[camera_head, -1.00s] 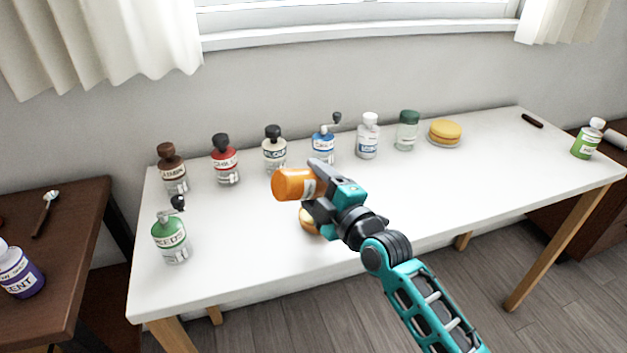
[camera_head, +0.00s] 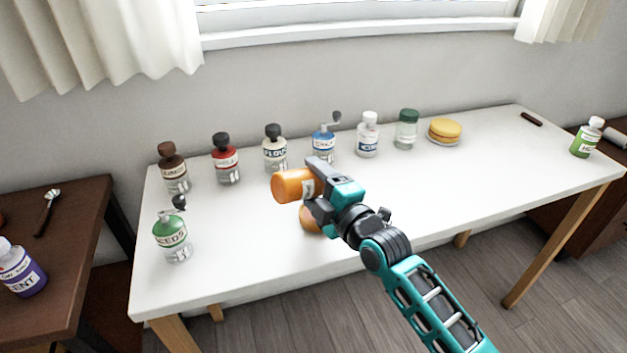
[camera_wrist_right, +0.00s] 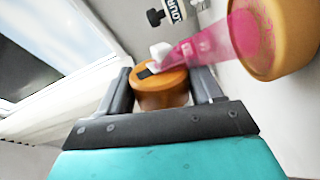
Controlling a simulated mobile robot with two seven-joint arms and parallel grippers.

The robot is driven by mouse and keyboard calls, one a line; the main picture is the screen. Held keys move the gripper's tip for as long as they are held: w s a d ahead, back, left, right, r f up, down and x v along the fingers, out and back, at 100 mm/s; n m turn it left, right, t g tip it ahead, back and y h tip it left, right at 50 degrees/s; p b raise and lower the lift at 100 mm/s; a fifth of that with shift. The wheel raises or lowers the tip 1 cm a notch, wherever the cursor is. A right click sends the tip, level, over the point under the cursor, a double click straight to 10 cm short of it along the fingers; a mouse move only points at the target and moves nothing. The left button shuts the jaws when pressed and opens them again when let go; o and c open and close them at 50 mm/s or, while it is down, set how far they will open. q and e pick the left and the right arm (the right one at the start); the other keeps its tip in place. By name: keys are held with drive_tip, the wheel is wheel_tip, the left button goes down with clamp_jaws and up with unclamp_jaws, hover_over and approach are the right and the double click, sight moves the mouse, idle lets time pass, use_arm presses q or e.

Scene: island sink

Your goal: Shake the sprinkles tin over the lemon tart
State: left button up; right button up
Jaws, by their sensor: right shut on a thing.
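The orange sprinkles tin (camera_head: 292,185) lies tipped on its side in my right gripper (camera_head: 318,185), above the white table. In the right wrist view the tin (camera_wrist_right: 160,88) sits between the two fingers of this gripper (camera_wrist_right: 165,95), which is shut on it. A translucent pink stream runs from the tin's pale spout to the lemon tart (camera_wrist_right: 262,62), whose top is tinted pink. In the head view the tart (camera_head: 309,220) is below the tin and partly hidden by my gripper. My left gripper is not in view.
Several labelled bottles, including a red one (camera_head: 226,160) and a blue one (camera_head: 323,146), line the back of the table (camera_head: 470,180). A green seeds bottle (camera_head: 172,238) stands at the front left. A yellow round stack (camera_head: 444,131) sits at the back. The table's right side is mostly clear.

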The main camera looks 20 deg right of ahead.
drive_tip(key=shift+r+n+p, duration=0.4)
drive_tip(key=shift+r+n, duration=0.15)
drive_tip(key=shift+n, duration=0.35)
drive_tip(key=n, duration=0.1)
drive_tip(key=n+p, duration=0.1)
drive_tip(key=n, duration=0.1)
drive_tip(key=shift+r, duration=0.3)
drive_tip(key=n+p, duration=0.1)
drive_tip(key=n, duration=0.1)
drive_tip(key=r+n, duration=0.1)
drive_tip(key=n, duration=0.1)
drive_tip(key=shift+n+p, duration=0.3)
drive_tip(key=shift+p, duration=0.05)
drive_tip(key=n, duration=0.3)
drive_tip(key=r+n+p, duration=0.1)
drive_tip(key=n, duration=0.2)
drive_tip(key=shift+r+n+p, duration=0.15)
drive_tip(key=shift+n+p, duration=0.15)
drive_tip(key=n, duration=0.1)
drive_tip(key=n+p, duration=0.1)
drive_tip(key=n, duration=0.1)
drive_tip(key=shift+r, duration=0.4)
drive_tip(key=shift+n, duration=0.9)
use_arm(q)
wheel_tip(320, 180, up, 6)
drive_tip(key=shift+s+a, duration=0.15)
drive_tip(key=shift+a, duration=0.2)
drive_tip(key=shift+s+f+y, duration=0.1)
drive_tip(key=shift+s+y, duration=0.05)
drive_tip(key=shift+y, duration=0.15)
